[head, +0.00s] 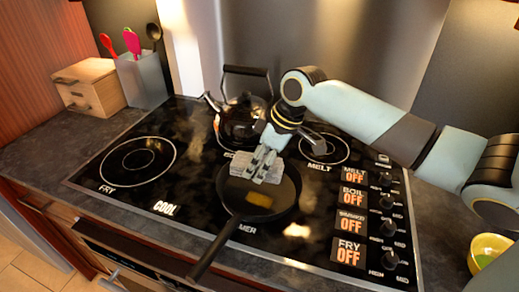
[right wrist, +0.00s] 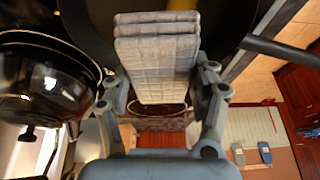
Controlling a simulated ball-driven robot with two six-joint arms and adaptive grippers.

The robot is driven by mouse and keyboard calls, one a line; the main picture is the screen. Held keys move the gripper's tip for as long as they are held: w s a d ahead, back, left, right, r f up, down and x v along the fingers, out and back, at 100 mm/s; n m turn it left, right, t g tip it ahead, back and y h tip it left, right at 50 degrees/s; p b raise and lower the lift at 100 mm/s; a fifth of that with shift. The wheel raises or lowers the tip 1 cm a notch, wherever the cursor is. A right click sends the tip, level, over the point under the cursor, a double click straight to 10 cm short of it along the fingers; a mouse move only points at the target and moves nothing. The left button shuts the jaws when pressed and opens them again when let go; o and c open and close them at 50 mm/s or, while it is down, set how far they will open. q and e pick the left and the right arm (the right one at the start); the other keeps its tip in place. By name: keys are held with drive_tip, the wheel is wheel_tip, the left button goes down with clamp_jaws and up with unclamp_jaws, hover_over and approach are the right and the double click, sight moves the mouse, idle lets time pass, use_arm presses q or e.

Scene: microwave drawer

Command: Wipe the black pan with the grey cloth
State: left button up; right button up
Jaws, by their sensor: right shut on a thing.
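The black pan (head: 282,203) sits on the stovetop, its handle (head: 212,250) pointing to the lower left in the head view. A yellow-brown stain (head: 259,200) shows on its inside surface. My right gripper (head: 266,168) is shut on the folded grey cloth (head: 239,171), at the far part of the pan. In the right wrist view the cloth (right wrist: 157,48) lies between the two fingers, with dark pan and a bit of the yellow stain (right wrist: 181,4) beyond it. I cannot tell whether the cloth touches the pan. My left gripper is not in view.
A black kettle (head: 240,122) stands close behind the pan; it is large at left in the right wrist view (right wrist: 40,85). Knobs (head: 388,228) line the stove's right side. A wooden box (head: 90,87) and a utensil holder (head: 143,82) stand left. A yellow bowl (head: 488,250) is right.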

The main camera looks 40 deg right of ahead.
drive_tip(key=shift+f, duration=0.1)
drive_tip(key=d, duration=0.9)
idle(0.5)
drive_tip(key=shift+a+p, duration=0.3)
drive_tip(key=shift+p, duration=0.05)
drive_tip(key=p, duration=0.2)
hover_over(255, 196)
drive_tip(key=s, duration=0.1)
drive_tip(key=shift+s+d, duration=0.1)
drive_tip(key=shift+d, duration=0.3)
drive_tip(key=shift+f+b, duration=2)
drive_tip(key=shift+f, duration=0.8)
drive_tip(key=shift+f+b, duration=0.35)
drive_tip(key=shift+f, duration=0.3)
